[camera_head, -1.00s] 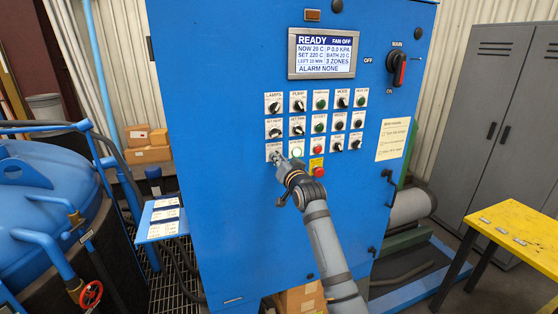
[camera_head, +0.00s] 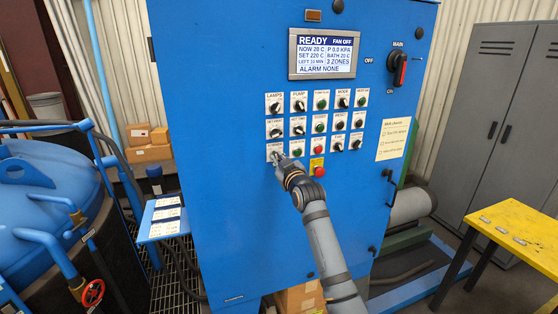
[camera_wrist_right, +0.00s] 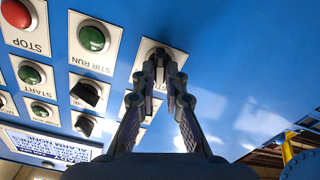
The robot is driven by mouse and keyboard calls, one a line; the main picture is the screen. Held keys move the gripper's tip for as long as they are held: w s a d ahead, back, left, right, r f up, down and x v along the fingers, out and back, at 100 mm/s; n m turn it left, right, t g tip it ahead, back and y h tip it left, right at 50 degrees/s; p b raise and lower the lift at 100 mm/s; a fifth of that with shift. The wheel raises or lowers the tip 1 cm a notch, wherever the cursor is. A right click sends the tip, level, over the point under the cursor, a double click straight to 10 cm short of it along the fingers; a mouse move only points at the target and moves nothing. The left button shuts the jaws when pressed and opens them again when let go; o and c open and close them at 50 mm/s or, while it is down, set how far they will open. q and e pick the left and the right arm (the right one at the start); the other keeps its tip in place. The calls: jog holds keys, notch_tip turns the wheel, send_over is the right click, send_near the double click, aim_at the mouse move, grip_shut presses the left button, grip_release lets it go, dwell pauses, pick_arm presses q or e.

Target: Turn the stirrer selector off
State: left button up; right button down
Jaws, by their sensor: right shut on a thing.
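The stirrer selector (camera_wrist_right: 159,58) is a small dark knob on a white plate at the lower left of the blue cabinet's control panel. In the head view its label plate (camera_head: 274,147) shows above my right gripper (camera_head: 278,160), which covers the knob. In the right wrist view my right gripper (camera_wrist_right: 168,82) is shut on the knob, one finger on each side. The fingers hide much of the knob, so its pointer cannot be read. The green STIR RUN lamp (camera_wrist_right: 93,38) beside it is unlit. My left gripper is not in view.
Other knobs and buttons fill the panel close by, with a red stop button (camera_head: 318,149) and a red mushroom button (camera_head: 318,171) to the right. The display (camera_head: 325,52) reads READY. A blue side shelf (camera_head: 163,219) and a yellow table (camera_head: 510,232) flank the cabinet.

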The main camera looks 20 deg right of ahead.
jog(key=shift+n, duration=0.8)
jog(key=c, duration=1.4)
grip_release()
jog(key=s, duration=1.2)
jog(key=shift+d, duration=0.15)
